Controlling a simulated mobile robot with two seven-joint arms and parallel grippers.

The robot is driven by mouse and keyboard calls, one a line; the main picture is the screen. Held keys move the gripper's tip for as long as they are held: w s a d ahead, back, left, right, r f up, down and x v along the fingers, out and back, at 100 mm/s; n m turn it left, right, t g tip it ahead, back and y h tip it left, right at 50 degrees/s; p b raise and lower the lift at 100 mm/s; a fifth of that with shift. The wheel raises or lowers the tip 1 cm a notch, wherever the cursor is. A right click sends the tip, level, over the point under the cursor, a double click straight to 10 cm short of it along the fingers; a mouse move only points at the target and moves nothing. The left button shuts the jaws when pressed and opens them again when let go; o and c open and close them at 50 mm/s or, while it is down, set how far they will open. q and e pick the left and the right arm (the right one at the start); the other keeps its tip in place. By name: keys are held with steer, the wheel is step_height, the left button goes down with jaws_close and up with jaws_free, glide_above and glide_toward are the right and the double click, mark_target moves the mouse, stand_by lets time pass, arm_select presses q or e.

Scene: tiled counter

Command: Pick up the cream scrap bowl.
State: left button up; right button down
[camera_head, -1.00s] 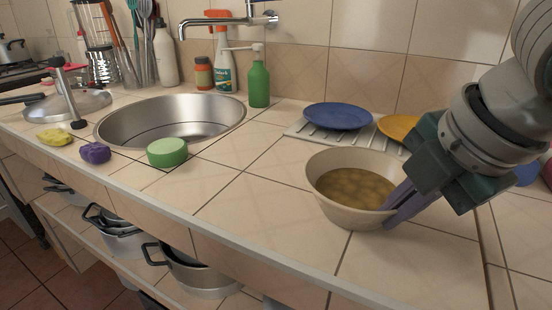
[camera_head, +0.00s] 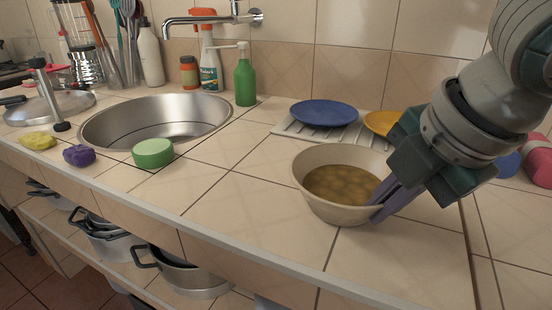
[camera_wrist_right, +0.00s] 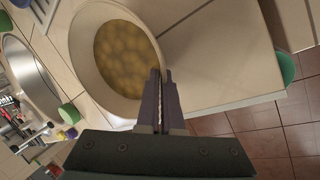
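The cream scrap bowl (camera_head: 318,203) stands upright on the tiled counter, with brown lumpy contents inside. My right gripper (camera_head: 382,201) is at its near right rim, one finger inside the bowl and one outside. In the right wrist view the bowl (camera_wrist_right: 86,62) lies just ahead of the fingers (camera_wrist_right: 161,98), which are close together with the rim between them; they look shut on it. The bowl wall hides part of the inner finger. My left gripper is not in view.
A blue plate (camera_head: 324,113) and a yellow plate (camera_head: 379,122) are on a white rack (camera_head: 290,128) behind the bowl. A green sponge (camera_head: 153,152) and the sink (camera_head: 185,103) are to the left. The counter's front edge runs close in front. Bare tiles lie left of the bowl.

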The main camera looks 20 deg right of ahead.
step_height(320, 180, up, 20)
steer(key=p, duration=0.5)
steer(key=shift+p, duration=0.35)
stand_by(0.4)
stand_by(0.9)
